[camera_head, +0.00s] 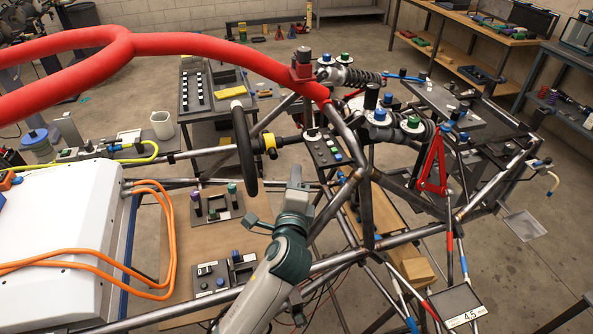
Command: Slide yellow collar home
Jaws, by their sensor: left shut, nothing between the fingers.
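The yellow collar (266,145) sits on the steering shaft, just to the right of the black steering wheel (242,146), which shows nearly edge-on. A dark shaft part (289,140) continues to the right of the collar toward the frame tube. My left gripper (295,172) is shut and empty, below and a little right of the collar, apart from it in the picture. Its grey and dark green wrist rises from the bottom edge. I cannot tell whether a gap is left between the collar and its neighbouring parts. My right gripper is not in view.
A red padded tube (180,45) crosses the upper left. Steel chassis tubes (345,135) surround the gripper on the right. A white box (62,235) with orange cables stands at left. A small switch panel (328,152) lies right of the shaft.

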